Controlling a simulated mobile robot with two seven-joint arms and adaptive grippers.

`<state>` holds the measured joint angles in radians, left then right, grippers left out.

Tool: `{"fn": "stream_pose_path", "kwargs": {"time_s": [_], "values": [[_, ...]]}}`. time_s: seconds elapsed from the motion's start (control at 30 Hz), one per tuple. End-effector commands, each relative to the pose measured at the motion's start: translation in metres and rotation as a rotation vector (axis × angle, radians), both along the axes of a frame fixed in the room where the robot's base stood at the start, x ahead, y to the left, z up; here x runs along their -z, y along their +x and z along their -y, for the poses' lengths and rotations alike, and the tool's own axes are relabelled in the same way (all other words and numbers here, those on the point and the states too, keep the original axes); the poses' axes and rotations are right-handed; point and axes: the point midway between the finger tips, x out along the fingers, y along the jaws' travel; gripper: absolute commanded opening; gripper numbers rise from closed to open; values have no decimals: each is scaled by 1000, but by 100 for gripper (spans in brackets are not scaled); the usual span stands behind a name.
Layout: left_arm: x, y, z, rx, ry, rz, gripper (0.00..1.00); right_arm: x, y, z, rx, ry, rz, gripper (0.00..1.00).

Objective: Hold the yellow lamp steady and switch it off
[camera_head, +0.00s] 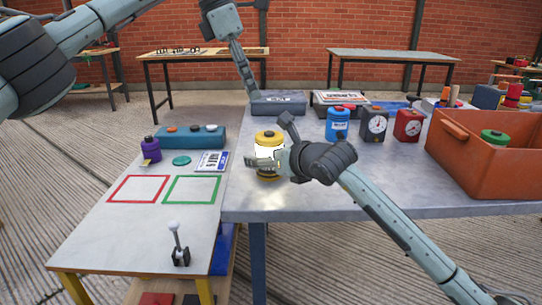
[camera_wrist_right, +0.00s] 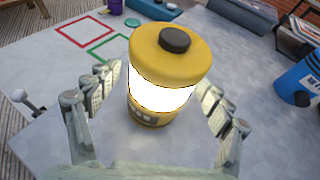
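The yellow lamp (camera_head: 268,141) stands upright near the left edge of the grey table, with its middle band glowing white. In the right wrist view the lamp (camera_wrist_right: 168,68) shows a dark round button (camera_wrist_right: 175,40) on its yellow top. My right gripper (camera_head: 272,148) is open at the lamp. In the wrist view its fingers (camera_wrist_right: 158,108) are spread on either side of the lamp, with a visible gap at the left; contact at the right is unclear. My left gripper (camera_head: 247,84) points down at the back, away from the lamp; its finger opening is unclear.
A grey box (camera_head: 278,103) lies behind the lamp. A blue canister (camera_head: 338,125), gauges (camera_head: 373,126) and an orange bin (camera_head: 480,165) stand to the right. A lower white table (camera_head: 130,235) at left bears a lever (camera_head: 178,245). The tabletop front is clear.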

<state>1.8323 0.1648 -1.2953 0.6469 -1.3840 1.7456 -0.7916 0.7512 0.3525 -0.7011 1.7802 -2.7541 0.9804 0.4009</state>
Motion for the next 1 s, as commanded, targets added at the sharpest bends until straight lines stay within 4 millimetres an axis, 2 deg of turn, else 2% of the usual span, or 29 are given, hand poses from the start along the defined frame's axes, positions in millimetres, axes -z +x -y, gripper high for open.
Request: {"fn": "stream_pose_path", "kwargs": {"time_s": [0.07, 0.5, 0.57, 0.8, 1.0], "values": [[0, 0, 0, 0, 0, 0, 34, 0, 0, 0, 0, 0, 0, 69], [0, 0, 0, 0, 0, 0, 34, 0, 0, 0, 0, 0, -1, 14], [0, 0, 0, 0, 0, 0, 30, 0, 0, 0, 0, 0, -1, 12], [0, 0, 0, 0, 0, 0, 0, 0, 0, 0, 0, 0, -1, 12], [0, 0, 0, 0, 0, 0, 0, 0, 0, 0, 0, 0, -1, 12]]}}
